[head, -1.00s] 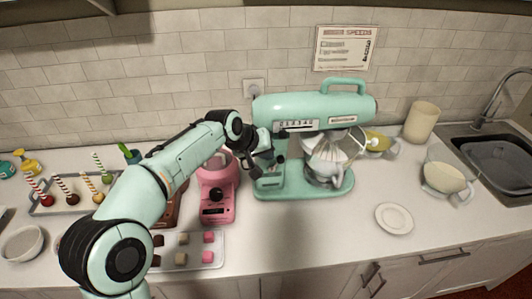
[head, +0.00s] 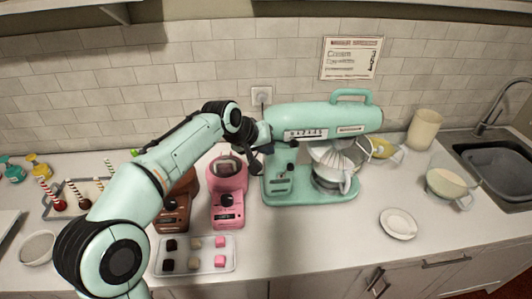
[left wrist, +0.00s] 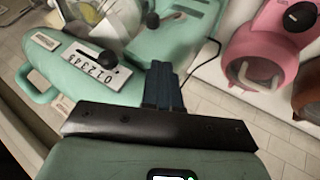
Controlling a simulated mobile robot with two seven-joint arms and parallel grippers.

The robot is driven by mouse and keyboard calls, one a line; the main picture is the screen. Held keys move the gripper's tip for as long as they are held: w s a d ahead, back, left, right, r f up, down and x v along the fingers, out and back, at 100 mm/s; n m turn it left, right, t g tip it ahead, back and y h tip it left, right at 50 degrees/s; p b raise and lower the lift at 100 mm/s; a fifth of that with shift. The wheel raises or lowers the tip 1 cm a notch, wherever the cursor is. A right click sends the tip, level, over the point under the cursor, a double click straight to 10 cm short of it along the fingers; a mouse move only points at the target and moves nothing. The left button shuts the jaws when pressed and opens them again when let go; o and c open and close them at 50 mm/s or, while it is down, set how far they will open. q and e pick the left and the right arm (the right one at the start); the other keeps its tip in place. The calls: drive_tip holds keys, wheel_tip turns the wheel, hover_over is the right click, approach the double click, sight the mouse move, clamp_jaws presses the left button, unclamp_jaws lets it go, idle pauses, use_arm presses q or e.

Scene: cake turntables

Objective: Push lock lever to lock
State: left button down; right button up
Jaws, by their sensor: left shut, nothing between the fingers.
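The mint-green stand mixer (head: 345,118) stands in the middle of the counter, with a numbered plate (head: 305,134) on its head. In the left wrist view, a black lever knob (left wrist: 106,58) sits on this plate (left wrist: 88,68), and another black knob (left wrist: 152,20) is on the mixer's column. I cannot tell which is the lock lever. My left gripper (head: 256,160) is beside the mixer's left end. Its dark blue fingers (left wrist: 163,72) are together, empty, and appear apart from both knobs. My right gripper is not in view.
A pink machine (head: 228,185) and a brown one (head: 173,205) stand left of the mixer. A tray (head: 197,256) of small cubes lies in front. A small plate (head: 398,222) and a bowl (head: 447,186) are to the right, before the sink (head: 490,165).

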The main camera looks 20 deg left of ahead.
use_arm(q)
drive_tip(key=s+d+r, duration=0.1)
drive_tip(key=d+r, duration=0.3)
drive_tip(key=r, duration=0.2)
drive_tip(key=shift+s+d+r+p, duration=0.15)
drive_tip(key=shift+d+r+p, duration=0.1)
drive_tip(key=shift+r+p, duration=0.1)
drive_tip(key=shift+f, duration=0.1)
